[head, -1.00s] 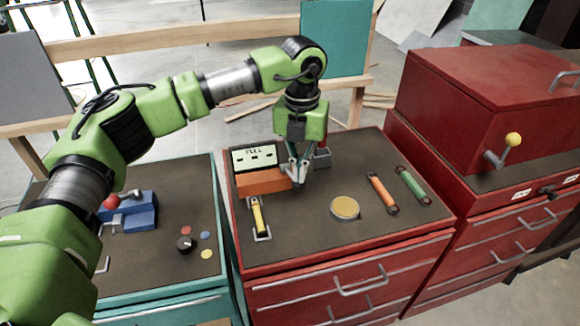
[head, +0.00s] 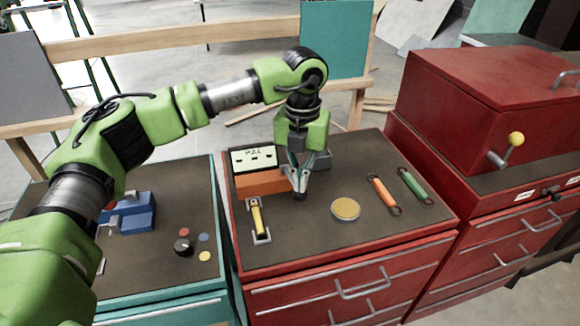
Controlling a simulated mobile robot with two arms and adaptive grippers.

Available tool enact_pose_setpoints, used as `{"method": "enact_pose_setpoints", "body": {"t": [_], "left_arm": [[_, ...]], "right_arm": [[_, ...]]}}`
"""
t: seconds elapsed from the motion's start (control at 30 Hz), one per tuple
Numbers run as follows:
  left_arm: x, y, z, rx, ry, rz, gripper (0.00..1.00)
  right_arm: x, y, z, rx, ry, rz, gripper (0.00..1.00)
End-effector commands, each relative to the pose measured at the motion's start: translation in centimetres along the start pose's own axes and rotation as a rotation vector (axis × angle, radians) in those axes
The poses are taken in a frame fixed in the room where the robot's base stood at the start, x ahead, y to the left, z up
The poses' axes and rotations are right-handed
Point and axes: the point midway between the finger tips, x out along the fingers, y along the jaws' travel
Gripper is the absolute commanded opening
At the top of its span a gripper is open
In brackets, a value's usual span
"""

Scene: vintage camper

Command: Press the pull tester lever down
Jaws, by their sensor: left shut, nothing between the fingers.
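The pull tester (head: 262,182) is an orange box with a white display panel on top, at the back left of the red cabinet's dark top. A yellow spring (head: 257,218) sits in a metal bracket in front of it. A grey block (head: 322,160) stands at the tester's right, partly behind my gripper. I cannot make out the lever clearly; my gripper covers that area. My left gripper (head: 300,190) points down at the tester's right end, its fingers shut and empty. Whether it touches anything is unclear. My right gripper is out of view.
An orange spring (head: 382,194), a green spring (head: 414,186) and a round yellow disc (head: 345,209) lie on the same top. A blue device (head: 136,212) and a black knob (head: 183,246) are on the teal cabinet. A red chest (head: 490,95) stands at right.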

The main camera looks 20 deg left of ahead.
Motion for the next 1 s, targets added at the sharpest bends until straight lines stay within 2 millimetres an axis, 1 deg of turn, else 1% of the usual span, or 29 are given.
{"method": "enact_pose_setpoints", "body": {"t": [0.27,0.7,1.0], "left_arm": [[0.3,0.2,0.0,-0.002,0.002,0.004,0.0],[2.1,0.0,-0.3,-0.002,0.001,0.004,0.0],[2.1,-0.1,-0.3,-0.002,0.001,0.004,0.0]], "right_arm": [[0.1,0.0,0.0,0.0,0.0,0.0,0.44],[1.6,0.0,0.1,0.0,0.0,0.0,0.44],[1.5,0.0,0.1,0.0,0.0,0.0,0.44]]}}
